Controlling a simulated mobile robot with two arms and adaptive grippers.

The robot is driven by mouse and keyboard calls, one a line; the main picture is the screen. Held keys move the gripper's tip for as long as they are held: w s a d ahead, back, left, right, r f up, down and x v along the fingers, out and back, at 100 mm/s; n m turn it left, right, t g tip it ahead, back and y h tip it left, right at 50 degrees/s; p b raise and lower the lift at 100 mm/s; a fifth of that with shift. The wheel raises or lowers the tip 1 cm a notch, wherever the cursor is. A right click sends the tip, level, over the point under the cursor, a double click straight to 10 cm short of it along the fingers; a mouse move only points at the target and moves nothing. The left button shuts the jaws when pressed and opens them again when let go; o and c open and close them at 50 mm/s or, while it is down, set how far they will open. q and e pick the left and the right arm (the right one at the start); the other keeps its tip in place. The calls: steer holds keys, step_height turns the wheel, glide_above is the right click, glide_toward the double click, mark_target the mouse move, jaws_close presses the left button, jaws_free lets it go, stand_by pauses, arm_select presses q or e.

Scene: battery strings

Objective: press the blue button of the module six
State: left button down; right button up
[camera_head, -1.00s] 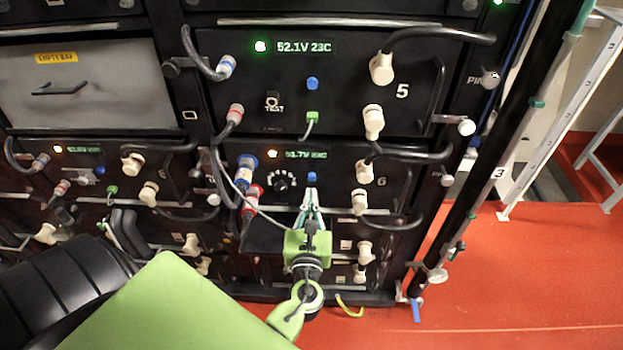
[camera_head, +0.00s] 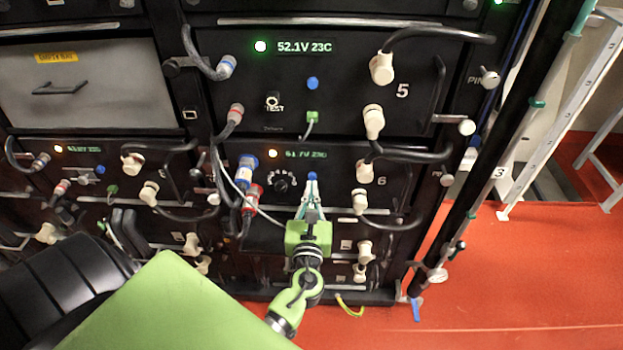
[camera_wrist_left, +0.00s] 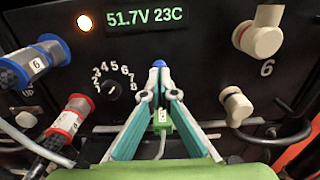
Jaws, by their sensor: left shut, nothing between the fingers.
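Module six (camera_head: 335,158) is the dark panel below module five, with an amber light and a display that reads 51.7V 23C in the left wrist view. Its blue button (camera_head: 312,176) shows just above my left gripper's fingertips; it also shows in the left wrist view (camera_wrist_left: 159,64). My left gripper (camera_head: 312,184) is shut and empty, its tips at the button's lower edge in the picture. I cannot tell whether they touch it. A green plug (camera_wrist_left: 162,122) shows between the fingers in the left wrist view. My right gripper is not in view.
Module five (camera_head: 345,90) has its own blue button (camera_head: 312,84). Beside module six's button are a rotary dial (camera_wrist_left: 112,88), blue and red connectors (camera_wrist_left: 42,62) with cables at left, and cream connectors (camera_wrist_left: 258,40) at right. A ladder (camera_head: 560,110) stands on the red floor at right.

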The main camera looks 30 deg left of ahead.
arm_select(q)
steer(key=shift+x, duration=1.2)
steer(key=shift+s, duration=0.1)
steer(key=v, duration=0.8)
stand_by(0.4)
stand_by(0.4)
